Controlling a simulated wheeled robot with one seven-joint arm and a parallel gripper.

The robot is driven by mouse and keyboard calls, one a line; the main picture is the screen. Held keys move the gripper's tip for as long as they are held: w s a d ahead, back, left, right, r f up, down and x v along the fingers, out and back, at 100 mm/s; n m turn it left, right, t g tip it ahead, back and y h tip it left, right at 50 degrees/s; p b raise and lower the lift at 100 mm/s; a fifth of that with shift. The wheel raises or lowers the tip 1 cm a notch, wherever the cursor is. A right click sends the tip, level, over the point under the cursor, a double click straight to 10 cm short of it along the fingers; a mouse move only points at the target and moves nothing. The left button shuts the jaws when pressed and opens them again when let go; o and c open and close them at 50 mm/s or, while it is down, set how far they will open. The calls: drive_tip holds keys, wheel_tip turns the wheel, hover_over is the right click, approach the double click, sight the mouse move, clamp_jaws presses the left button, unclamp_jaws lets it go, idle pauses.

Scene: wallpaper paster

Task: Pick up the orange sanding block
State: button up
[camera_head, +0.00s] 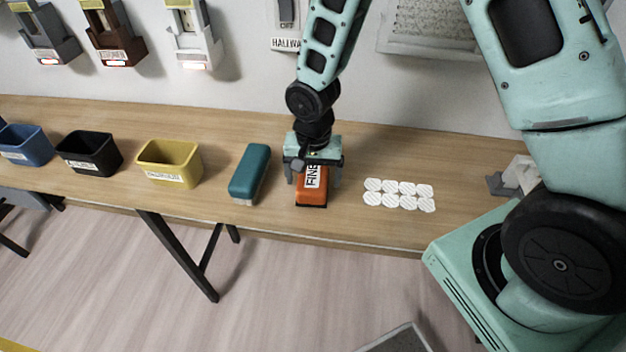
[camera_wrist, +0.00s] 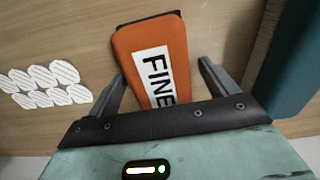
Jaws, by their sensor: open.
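The orange sanding block (camera_head: 312,194) lies on the wooden table with a white label reading "FINE". It also shows in the wrist view (camera_wrist: 175,45), lying between the two fingers and slightly tilted relative to them. My gripper (camera_head: 312,180) is open and directly over the block, pointing down, with one finger on each side. The block's near end is hidden by the gripper's body.
A teal block (camera_head: 250,172) lies just left of my gripper. White round pads (camera_head: 399,194) lie to the right. Yellow (camera_head: 168,163), black (camera_head: 90,155) and blue (camera_head: 26,146) bins stand further left on the table (camera_head: 460,165). A wall with mounted holders rises behind.

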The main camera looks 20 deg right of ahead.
sight(313, 173)
drive_tip(key=c, duration=1.1)
drive_tip(key=shift+c, duration=0.2)
wheel_tip(313, 173, up, 10)
drive_tip(key=shift+r, duration=0.1)
